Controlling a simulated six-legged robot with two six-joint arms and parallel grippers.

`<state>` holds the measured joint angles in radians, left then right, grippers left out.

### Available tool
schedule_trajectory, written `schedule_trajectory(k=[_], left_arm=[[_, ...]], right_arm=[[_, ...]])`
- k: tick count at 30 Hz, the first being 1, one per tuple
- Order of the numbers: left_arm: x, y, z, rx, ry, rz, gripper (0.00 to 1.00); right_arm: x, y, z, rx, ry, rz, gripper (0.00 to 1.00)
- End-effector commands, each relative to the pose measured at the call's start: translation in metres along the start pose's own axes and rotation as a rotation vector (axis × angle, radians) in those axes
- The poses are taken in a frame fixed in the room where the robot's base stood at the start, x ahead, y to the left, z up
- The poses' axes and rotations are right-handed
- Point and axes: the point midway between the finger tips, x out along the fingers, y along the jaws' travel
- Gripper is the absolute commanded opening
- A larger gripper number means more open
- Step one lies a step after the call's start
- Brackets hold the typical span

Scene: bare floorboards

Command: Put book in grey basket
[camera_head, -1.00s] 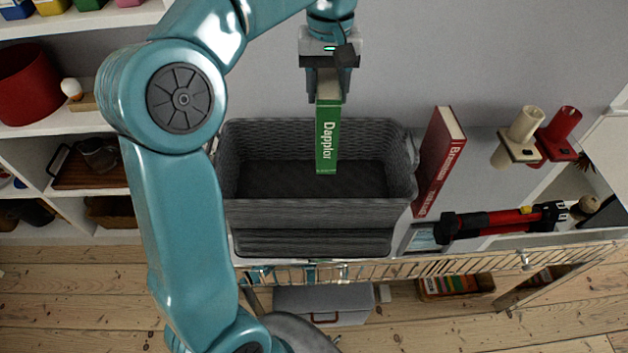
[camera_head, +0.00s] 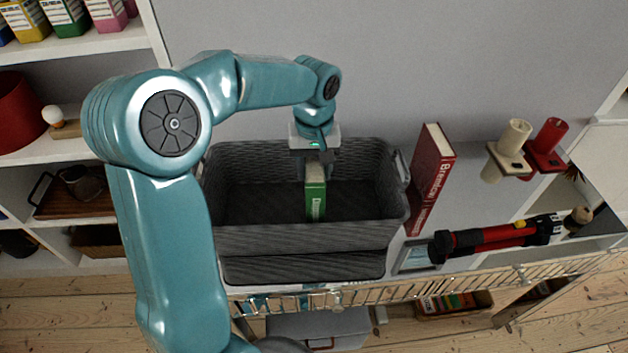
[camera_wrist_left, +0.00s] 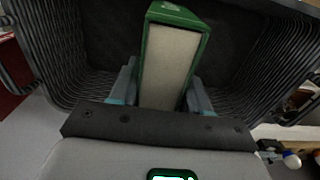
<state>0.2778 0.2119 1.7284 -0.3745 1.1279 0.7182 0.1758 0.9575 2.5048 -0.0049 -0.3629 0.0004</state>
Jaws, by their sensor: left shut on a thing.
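The green book (camera_head: 315,203) is upright inside the grey basket (camera_head: 300,239), with its spine facing the head camera. My left gripper (camera_head: 315,165) reaches down into the basket and is shut on the top part of the book. In the left wrist view, the book (camera_wrist_left: 172,62) stands between the two fingers (camera_wrist_left: 160,92), with the dark basket walls (camera_wrist_left: 55,45) around it. I cannot tell whether the book's lower end touches the basket floor. My right gripper is not in view.
A red book (camera_head: 430,178) leans just right of the basket. Beige (camera_head: 508,150) and red (camera_head: 548,142) holders and a red-black tool (camera_head: 497,237) are farther right. Shelves with a red pot (camera_head: 18,112) stand at the left. A wire rail (camera_head: 420,287) runs in front.

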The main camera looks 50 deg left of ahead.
Motion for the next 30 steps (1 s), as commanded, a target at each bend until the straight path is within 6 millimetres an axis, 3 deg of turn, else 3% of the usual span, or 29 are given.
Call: schedule_trajectory(k=[9,23,24,25,26,30], left_arm=[[0.04,0.0,-0.002,-0.002,-0.001,-0.001,0.0],[0.049,0.0,-0.002,-0.001,0.002,0.001,0.0],[0.048,0.0,-0.002,-0.001,0.0,0.0,0.6],[0.048,0.0,-0.002,-0.001,0.0,0.0,0.7],[0.048,0.0,-0.002,-0.001,0.0,0.0,0.72],[0.048,0.0,-0.002,-0.001,-0.001,0.0,0.72]], right_arm=[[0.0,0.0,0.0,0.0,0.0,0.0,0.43],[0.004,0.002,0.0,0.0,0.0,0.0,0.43],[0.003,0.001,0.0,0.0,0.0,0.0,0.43],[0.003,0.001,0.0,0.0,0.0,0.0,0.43],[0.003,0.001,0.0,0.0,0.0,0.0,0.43],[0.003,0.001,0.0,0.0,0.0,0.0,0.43]])
